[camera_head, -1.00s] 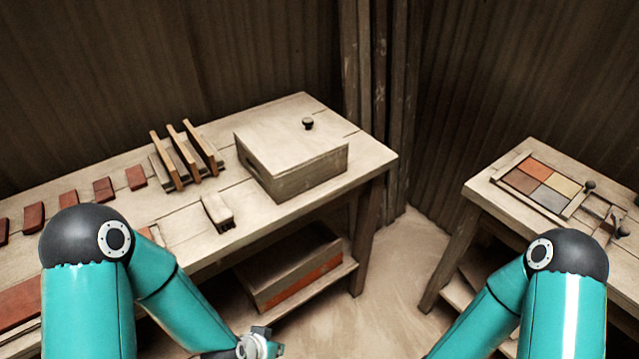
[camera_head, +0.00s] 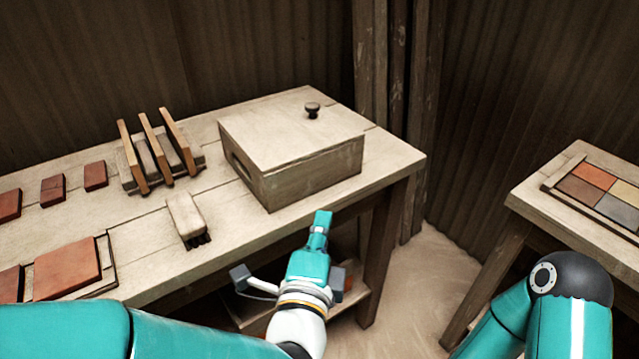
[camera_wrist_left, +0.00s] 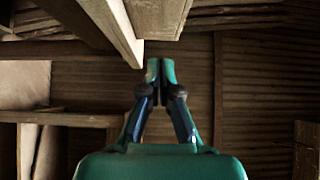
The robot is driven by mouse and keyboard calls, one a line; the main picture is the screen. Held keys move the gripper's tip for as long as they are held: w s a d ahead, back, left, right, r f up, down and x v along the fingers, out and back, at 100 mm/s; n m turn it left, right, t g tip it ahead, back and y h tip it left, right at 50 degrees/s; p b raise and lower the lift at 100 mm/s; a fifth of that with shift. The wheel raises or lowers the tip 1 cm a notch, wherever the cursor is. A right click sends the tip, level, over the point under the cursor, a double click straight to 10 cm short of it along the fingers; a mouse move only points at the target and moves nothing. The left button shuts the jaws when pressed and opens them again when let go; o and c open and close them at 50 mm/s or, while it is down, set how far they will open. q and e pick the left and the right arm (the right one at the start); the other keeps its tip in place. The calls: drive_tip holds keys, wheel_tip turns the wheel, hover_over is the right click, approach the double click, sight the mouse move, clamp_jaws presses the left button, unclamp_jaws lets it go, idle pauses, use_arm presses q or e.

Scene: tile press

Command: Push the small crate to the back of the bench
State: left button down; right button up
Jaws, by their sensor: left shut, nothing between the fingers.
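The small crate (camera_head: 315,178) is a closed wooden box with a pale lid, a dark round knob and a slot in its left side. It sits on the bench (camera_head: 235,222) near the right end, close to the front edge. My left gripper (camera_head: 322,218) is shut and empty, in front of the bench's front edge and just below the crate in the picture; I cannot tell whether it touches anything. In the left wrist view the closed fingers (camera_wrist_left: 160,68) point at wooden boards. My right gripper is out of view; only its arm shows.
A brush (camera_head: 186,216) lies left of the crate. A wooden rack (camera_head: 160,157) with upright slats stands behind it. Red tiles (camera_head: 68,265) lie on the left part of the bench. A second table with a tray of coloured tiles (camera_head: 600,180) stands at right.

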use_arm(q)
approach(321, 170)
drive_tip(key=w+d, duration=0.2)
drive_tip(key=d, duration=0.1)
drive_tip(key=w, duration=0.1)
drive_tip(key=w+a, duration=0.1)
drive_tip(key=w, duration=0.1)
drive_tip(key=shift+w+a, duration=0.2)
drive_tip(key=shift+w+a+b, duration=0.25)
drive_tip(key=shift+w+b, duration=0.05)
drive_tip(key=shift+w, duration=0.1)
drive_tip(key=w+a, duration=0.2)
drive_tip(key=w, duration=0.1)
drive_tip(key=w+a, duration=0.3)
drive_tip(key=w, duration=0.1)
drive_tip(key=w+a, duration=0.3)
drive_tip(key=w, duration=0.1)
drive_tip(key=shift+w+a, duration=0.1)
